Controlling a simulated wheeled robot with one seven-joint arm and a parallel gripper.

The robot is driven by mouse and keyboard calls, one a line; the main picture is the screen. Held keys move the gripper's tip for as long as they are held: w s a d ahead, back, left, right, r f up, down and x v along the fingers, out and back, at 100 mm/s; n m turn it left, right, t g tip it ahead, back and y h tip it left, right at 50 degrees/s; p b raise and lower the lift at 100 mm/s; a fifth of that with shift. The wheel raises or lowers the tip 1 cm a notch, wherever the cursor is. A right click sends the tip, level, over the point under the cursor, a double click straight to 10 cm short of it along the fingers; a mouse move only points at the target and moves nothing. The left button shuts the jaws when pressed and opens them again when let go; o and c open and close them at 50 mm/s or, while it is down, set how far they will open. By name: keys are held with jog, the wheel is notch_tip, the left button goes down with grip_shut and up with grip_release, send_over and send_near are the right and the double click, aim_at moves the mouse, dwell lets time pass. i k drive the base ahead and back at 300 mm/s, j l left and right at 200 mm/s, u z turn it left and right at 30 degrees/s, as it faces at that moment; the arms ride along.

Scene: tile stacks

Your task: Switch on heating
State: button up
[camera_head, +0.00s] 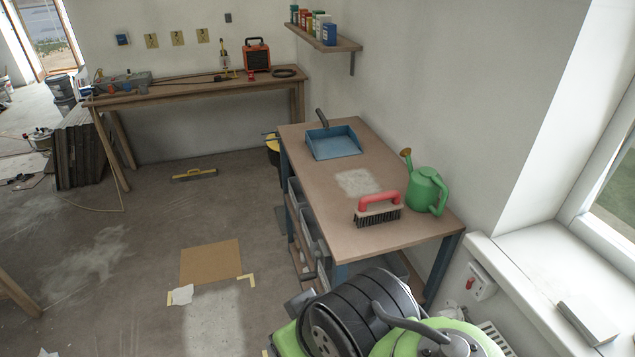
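A small white wall box with a red knob or switch (480,284) is on the wall below the windowsill, at the lower right. A white slatted part, perhaps a radiator (496,339), shows partly below it at the bottom edge. The rest of it is hidden. An orange and black box that looks like a portable heater (257,55) stands on the far wooden bench. I cannot tell whether any of these is on.
A workbench (300,137) bears a blue dustpan (334,142), a red-handled brush (378,210) and a green watering can (427,190). Green and black rounded parts (350,312) fill the bottom middle, below the wall box. Floor to the left is mostly open, with cardboard (211,262).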

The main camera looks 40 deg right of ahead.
aim_at(470, 280)
jog(key=z, duration=2.6)
